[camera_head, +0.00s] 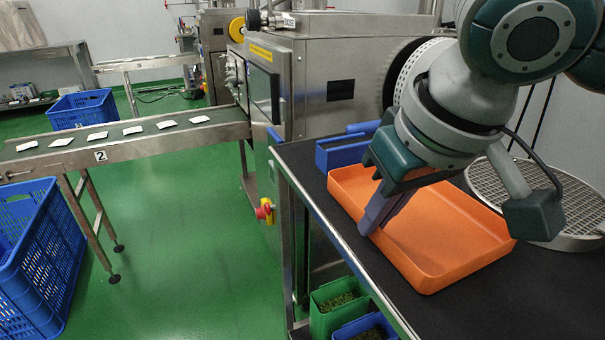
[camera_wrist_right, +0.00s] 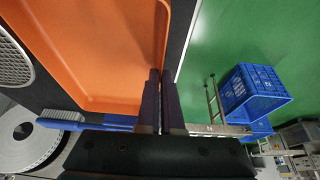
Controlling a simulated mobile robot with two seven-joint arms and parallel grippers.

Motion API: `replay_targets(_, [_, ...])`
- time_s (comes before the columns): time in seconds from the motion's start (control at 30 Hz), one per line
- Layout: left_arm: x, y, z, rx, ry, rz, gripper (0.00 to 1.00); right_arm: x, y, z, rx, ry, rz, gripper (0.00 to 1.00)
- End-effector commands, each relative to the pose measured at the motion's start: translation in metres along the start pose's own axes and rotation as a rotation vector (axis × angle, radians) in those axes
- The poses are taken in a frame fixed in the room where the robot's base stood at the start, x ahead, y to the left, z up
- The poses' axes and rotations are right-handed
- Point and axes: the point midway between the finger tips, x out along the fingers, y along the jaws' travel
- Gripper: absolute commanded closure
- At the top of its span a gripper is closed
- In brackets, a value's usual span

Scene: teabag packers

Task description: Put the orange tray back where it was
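The orange tray (camera_head: 450,262) is a wide, shallow, empty tray on the black tabletop, near its left edge. It looks level, resting on or very close to the top. My right gripper (camera_head: 368,226) comes down from above onto the tray's left wall. In the right wrist view the orange tray (camera_wrist_right: 105,45) fills the upper left, and my right gripper's fingers (camera_wrist_right: 161,98) are nearly together with the tray's side wall between them. The exact contact is partly hidden. My left gripper is in neither view.
The black table (camera_head: 545,300) has free room to the tray's front right. A blue holder (camera_head: 340,152) stands behind the tray, and a round metal grate (camera_head: 575,200) lies to its right. Green (camera_head: 335,312) and blue bins hang below the table's left edge. A conveyor (camera_head: 120,145) carries several teabags.

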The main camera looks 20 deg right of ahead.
Motion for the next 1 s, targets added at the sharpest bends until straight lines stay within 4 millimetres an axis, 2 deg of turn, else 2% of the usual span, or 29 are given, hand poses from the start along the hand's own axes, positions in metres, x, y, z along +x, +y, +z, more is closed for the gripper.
replay_targets(0.07, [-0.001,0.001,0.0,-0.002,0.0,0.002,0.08,0.002,0.0,0.001,0.0,-0.001,0.0,1.0])
replay_targets(0.1, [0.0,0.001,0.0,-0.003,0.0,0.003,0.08,0.002,0.0,0.001,0.0,-0.001,0.0,0.93])
replay_targets(0.33, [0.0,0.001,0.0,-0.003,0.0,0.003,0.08,0.002,0.0,0.001,0.0,-0.001,0.0,0.68])
replay_targets(0.63, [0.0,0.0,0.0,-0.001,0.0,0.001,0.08,0.0,0.0,-0.001,0.0,0.002,0.0,0.67])
replay_targets(0.77, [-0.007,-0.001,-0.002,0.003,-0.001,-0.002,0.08,-0.018,0.0,-0.002,-0.001,0.002,-0.001,0.67])
replay_targets(1.0, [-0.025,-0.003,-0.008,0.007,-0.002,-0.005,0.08,-0.074,0.0,-0.003,-0.001,0.003,-0.001,0.67])
